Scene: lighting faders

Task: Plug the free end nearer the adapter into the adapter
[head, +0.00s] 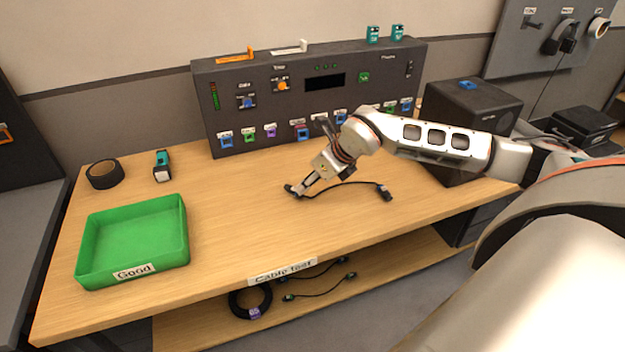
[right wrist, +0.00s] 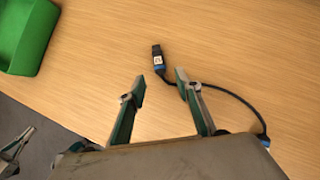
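A short black cable lies on the table. Its left plug (head: 291,190) is at my right gripper (head: 301,189), and its other plug (head: 386,193) lies to the right. In the right wrist view, my right gripper (right wrist: 160,82) is open, and a black plug with a blue collar and white label (right wrist: 157,60) lies just beyond the gap between the fingertips, not gripped. A small teal and black block (head: 162,166) stands at the table's left; I cannot tell whether it is the adapter. What seems to be my left gripper (right wrist: 16,148) shows partly at the right wrist view's edge.
A black panel (head: 325,110) with several coloured sockets stands at the back, with teal blocks (head: 373,34) on top. A green tray (head: 134,268), a tape roll (head: 105,174) and a dark box (head: 466,115) are also on the table. The table's front middle is clear.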

